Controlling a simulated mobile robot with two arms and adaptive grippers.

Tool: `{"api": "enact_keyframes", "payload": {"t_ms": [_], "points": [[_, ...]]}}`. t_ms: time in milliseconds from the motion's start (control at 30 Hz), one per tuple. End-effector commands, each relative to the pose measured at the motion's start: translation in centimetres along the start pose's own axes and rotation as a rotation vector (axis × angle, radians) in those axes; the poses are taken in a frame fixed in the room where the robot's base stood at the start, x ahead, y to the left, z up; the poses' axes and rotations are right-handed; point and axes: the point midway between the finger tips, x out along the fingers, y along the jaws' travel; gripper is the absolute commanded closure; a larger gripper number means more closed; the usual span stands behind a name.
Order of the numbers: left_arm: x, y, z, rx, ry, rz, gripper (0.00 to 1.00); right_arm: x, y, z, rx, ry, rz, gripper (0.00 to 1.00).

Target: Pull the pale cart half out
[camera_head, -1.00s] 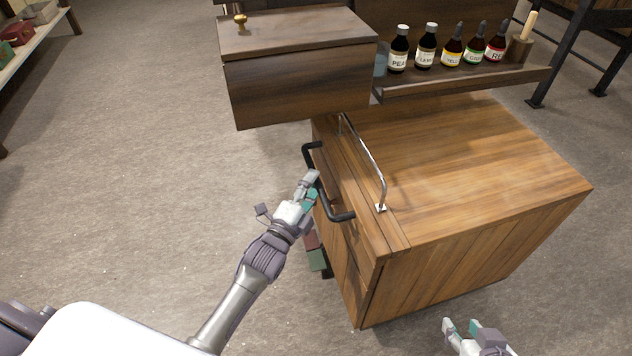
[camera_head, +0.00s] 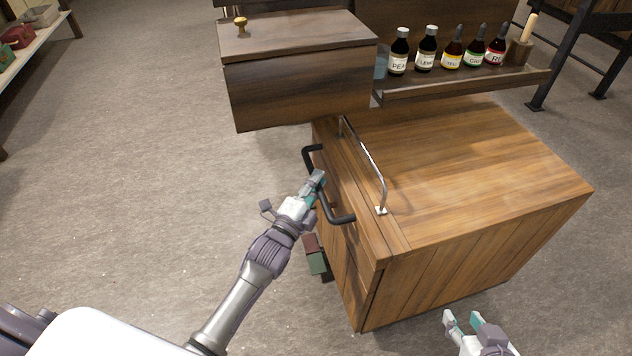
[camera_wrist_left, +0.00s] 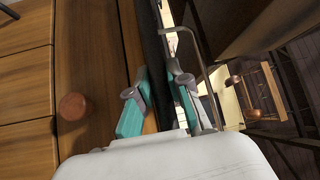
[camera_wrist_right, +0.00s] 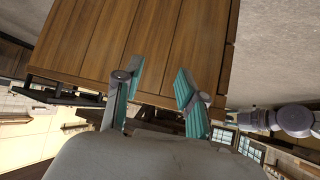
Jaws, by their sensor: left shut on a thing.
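The pale wooden cart (camera_head: 470,170) stands right of centre, with a metal rail on its top and a black bar handle (camera_head: 340,217) on its left face. My left gripper (camera_head: 317,186) is shut on the middle of this handle. In the left wrist view the dark bar (camera_wrist_left: 153,50) runs between the fingers of the left gripper (camera_wrist_left: 158,92). My right gripper (camera_head: 462,322) is open and empty in front of the cart, low in the head view. The right wrist view shows its fingers (camera_wrist_right: 154,85) apart, with the cart's planks (camera_wrist_right: 130,35) beyond.
A darker wooden box (camera_head: 298,75) with a brass knob overhangs the cart's back left corner. Several labelled bottles (camera_head: 425,50) stand on a shelf (camera_head: 465,85) behind the cart. Dark metal legs (camera_head: 550,55) stand at back right. Floor (camera_head: 150,180) left of the cart is clear.

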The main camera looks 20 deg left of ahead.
Motion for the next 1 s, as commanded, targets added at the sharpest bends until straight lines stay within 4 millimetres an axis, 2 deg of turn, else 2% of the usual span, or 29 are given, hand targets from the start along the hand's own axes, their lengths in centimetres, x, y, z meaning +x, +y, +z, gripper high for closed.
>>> {"api": "enact_keyframes", "payload": {"t_ms": [267, 467, 700, 767, 1000], "points": [[-0.4, -0.1, 0.3, 0.001, 0.0, 0.002, 1.0, -0.2, 0.0, 0.4, 0.0, -0.027, 0.0, 0.6], [-1.8, -0.5, 1.7, 0.004, -0.001, 0.005, 1.0, -1.3, 0.4, 3.5, 0.004, -0.19, 0.009, 0.6], [-4.7, -1.3, 4.7, 0.004, -0.003, 0.008, 1.0, -4.9, 1.1, 8.9, 0.013, -0.501, 0.026, 0.6], [-5.5, -1.5, 5.5, 0.004, -0.004, 0.009, 1.0, -5.8, 1.2, 9.9, 0.016, -0.565, 0.029, 0.6], [-8.6, -2.4, 8.6, 0.004, -0.002, 0.008, 1.0, -6.4, 1.2, 8.8, 0.015, -0.555, 0.028, 0.6]]}}
